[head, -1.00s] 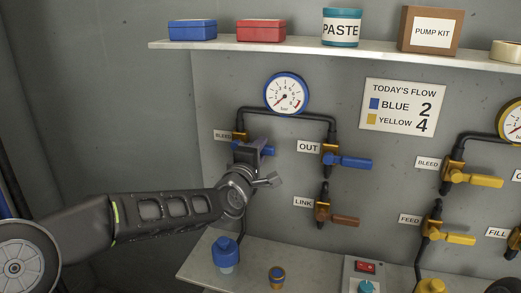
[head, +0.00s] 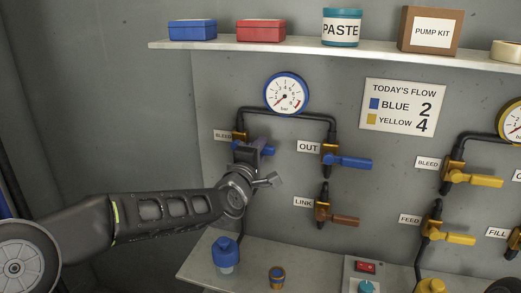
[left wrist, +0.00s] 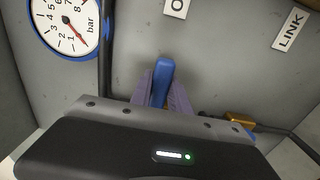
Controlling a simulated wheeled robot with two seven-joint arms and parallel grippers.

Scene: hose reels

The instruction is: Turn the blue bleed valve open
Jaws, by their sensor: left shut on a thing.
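The blue bleed valve has a brass body (head: 239,136) under the BLEED label, below the blue-rimmed gauge. Its blue handle (head: 269,151) points to the right, close to level, and is partly hidden behind my left gripper (head: 256,147). In the left wrist view the handle (left wrist: 163,78) stands between the two purple fingers of my left gripper (left wrist: 163,92), which is shut on it. My right gripper is in neither view.
The blue OUT valve (head: 348,161) is just right of my left gripper, with the brown LINK valve (head: 337,219) below it. Yellow valves (head: 475,179) are further right. A blue-capped bottle (head: 226,254) stands on the lower ledge.

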